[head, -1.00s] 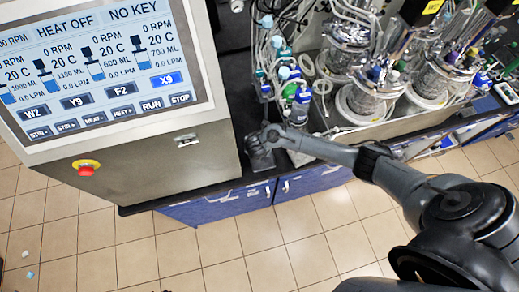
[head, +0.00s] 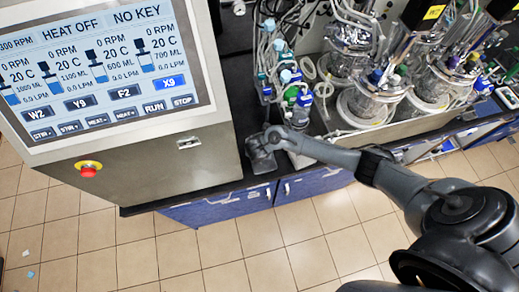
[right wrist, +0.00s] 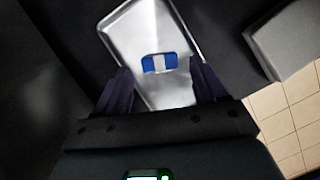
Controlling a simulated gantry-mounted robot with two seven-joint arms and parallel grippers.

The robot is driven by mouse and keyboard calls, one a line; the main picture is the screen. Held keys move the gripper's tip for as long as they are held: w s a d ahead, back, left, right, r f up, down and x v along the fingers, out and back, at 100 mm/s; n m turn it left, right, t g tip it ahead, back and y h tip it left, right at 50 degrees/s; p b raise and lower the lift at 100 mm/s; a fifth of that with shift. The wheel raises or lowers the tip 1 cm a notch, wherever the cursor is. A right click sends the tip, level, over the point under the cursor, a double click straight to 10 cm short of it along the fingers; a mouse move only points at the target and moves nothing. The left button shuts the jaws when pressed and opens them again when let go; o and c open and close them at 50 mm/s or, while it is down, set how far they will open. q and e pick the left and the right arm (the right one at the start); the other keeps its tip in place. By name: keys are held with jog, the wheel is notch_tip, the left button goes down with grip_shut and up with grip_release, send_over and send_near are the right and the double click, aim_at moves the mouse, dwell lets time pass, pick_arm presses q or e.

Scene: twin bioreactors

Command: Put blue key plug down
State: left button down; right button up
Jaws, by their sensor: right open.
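The blue key plug (right wrist: 147,65) shows in the right wrist view as a small blue piece with a pale band across its middle. It lies on a shiny metal tray (right wrist: 133,32) with a raised rim. My right gripper (right wrist: 162,74) is open, with one finger on each side of the plug's near side and clear space between finger and plug. In the head view my right gripper (head: 262,158) is low over the dark bench beside the control cabinet, and the plug cannot be made out there. My left gripper is not in view.
The control cabinet (head: 130,160) with its lit screen (head: 95,75) and red button (head: 88,171) stands left of my right gripper. Glass bioreactors (head: 370,100), tubing and blue-capped bottles (head: 300,105) crowd behind it. A grey block (right wrist: 285,40) is at the right in the wrist view.

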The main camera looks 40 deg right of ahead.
jog(key=p+v, duration=0.4)
jog(key=v, duration=0.7)
jog(key=shift+p, duration=0.4)
jog(key=shift+s, duration=0.15)
